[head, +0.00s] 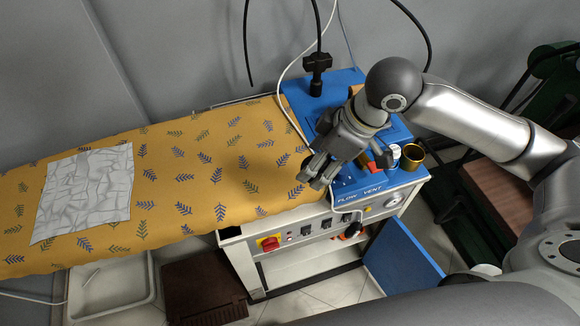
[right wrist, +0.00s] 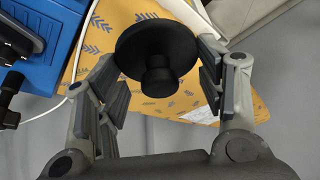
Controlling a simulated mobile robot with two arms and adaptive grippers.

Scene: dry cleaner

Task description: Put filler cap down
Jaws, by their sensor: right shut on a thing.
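The filler cap (right wrist: 158,52) is a black round disc with a stepped knob, seen in the right wrist view. My right gripper (head: 318,172) is shut on it, with a finger at either side of the disc. In the head view the gripper is above the right end of the ironing board, beside the blue machine top (head: 346,183) marked FLOW VENT. The cap cannot be made out clearly there. My left gripper is not in view.
The yellow leaf-patterned board (head: 215,170) carries a crumpled pale cloth (head: 85,190) at left. A brass cup (head: 411,157), a white cylinder (head: 395,152) and a black valve (head: 317,68) with hoses stand on the blue top. A blue door (head: 403,262) hangs open below.

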